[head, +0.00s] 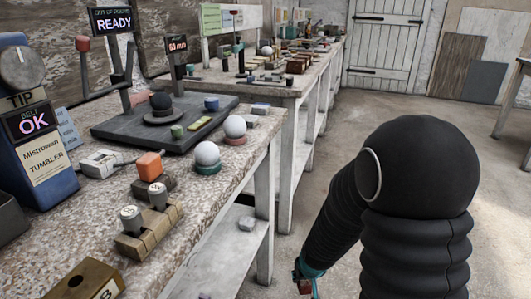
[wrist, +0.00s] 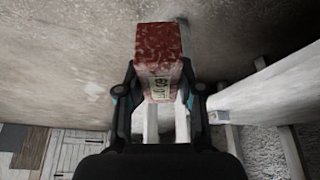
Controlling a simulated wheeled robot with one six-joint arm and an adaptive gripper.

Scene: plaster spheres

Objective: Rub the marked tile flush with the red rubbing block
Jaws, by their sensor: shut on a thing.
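The red rubbing block (wrist: 158,45) is a speckled dark-red brick with a pale printed label on its near end. My gripper (wrist: 160,88) is shut on it, with one finger on each side of the block in the wrist view. In the head view my gripper (head: 307,278) is low at the bottom, right of the bench legs and below the bench top. Only a sliver of red shows there; my black arm hides the rest. I cannot make out the marked tile in either view.
A speckled bench (head: 240,150) on the left carries a dark slab (head: 110,132), white spheres on coloured rings, a blue tumbler machine (head: 38,125) and a wooden block with two weights (head: 148,232). A second bench (head: 270,84) stands behind. The floor (head: 330,120) is open toward a white door (head: 388,50).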

